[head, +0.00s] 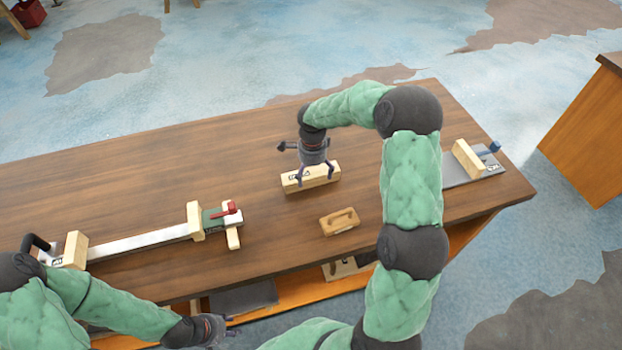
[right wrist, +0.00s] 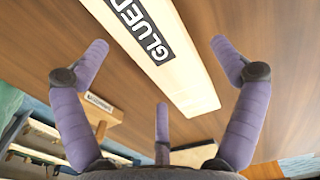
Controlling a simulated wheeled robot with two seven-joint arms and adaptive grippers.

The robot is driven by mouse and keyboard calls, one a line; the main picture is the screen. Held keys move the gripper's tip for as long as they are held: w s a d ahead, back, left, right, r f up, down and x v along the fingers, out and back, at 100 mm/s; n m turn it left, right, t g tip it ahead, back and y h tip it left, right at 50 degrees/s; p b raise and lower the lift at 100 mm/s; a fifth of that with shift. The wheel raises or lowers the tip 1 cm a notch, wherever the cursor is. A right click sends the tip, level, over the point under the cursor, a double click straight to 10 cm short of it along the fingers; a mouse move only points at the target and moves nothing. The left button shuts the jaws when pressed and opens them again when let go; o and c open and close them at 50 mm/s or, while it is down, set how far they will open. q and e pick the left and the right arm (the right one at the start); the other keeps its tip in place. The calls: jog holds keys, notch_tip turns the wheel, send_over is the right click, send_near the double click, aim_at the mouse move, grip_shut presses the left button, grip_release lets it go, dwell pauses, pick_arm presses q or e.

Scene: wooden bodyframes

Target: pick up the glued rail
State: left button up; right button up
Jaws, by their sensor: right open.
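The glued rail (head: 330,176) is a pale wooden bar lying on the brown bench. My right gripper (head: 315,177) is over it, pointing down, its fingers open. In the right wrist view the rail (right wrist: 178,75) shows a dark label reading "GLUED" and lies between the spread, purple fingers (right wrist: 158,46), with no finger closed on it. I cannot tell whether the fingertips reach down beside it. My left gripper (head: 218,328) is low at the bench's front edge, away from the rail; its finger opening is unclear.
A clamp (head: 145,239) with wooden blocks and a red handle lies on the bench's left half. A wooden hand tool (head: 340,222) lies in front of the rail. A grey plate (head: 475,170) with a block and blue part is at right. The bench behind the rail is clear.

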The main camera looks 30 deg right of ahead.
notch_tip(320, 180, down, 3)
jog(key=shift+r, duration=0.1)
jog(key=c, duration=1.5)
jog(key=shift+c, duration=0.2)
jog(key=shift+r, duration=0.15)
